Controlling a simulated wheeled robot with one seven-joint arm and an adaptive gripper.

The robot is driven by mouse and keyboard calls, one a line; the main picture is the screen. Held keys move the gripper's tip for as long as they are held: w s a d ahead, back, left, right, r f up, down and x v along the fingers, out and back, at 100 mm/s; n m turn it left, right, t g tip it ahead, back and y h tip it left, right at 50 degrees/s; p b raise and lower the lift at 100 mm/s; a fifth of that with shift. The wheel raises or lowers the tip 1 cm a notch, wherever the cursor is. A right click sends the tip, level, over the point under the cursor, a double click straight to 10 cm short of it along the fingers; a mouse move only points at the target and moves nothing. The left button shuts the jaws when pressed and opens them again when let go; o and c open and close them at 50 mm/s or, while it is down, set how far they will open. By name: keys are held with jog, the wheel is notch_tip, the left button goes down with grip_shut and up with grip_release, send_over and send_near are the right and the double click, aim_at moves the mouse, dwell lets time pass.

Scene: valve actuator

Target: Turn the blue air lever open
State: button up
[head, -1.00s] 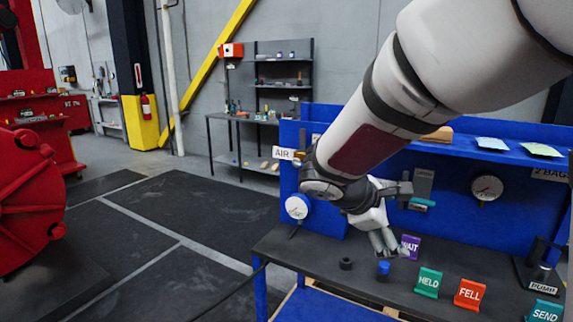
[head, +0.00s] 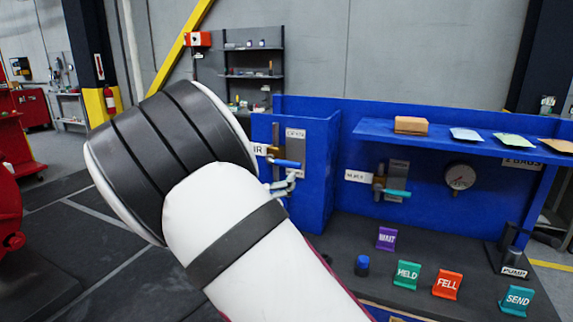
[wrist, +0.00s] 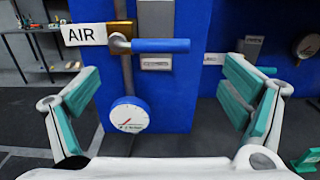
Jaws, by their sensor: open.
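The blue air lever (wrist: 160,46) lies level, pointing right from a brass valve (wrist: 123,34) beside the AIR label (wrist: 86,34). It also shows in the head view (head: 287,163), on the blue panel. My gripper (wrist: 162,95) is open and empty, with teal finger pads on both sides of the wrist view. The lever lies between the pads in that view, above their middle and ahead of them; no contact shows. In the head view my gripper (head: 285,186) is just below the lever, and my arm hides the panel's lower left.
A round gauge (wrist: 129,115) is below the lever. Further right are a second valve with a teal lever (head: 396,193), another gauge (head: 460,176) and a shelf (head: 440,142).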

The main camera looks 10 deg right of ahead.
aim_at(287, 164)
jog(key=x, duration=1.1)
jog(key=c, duration=1.7)
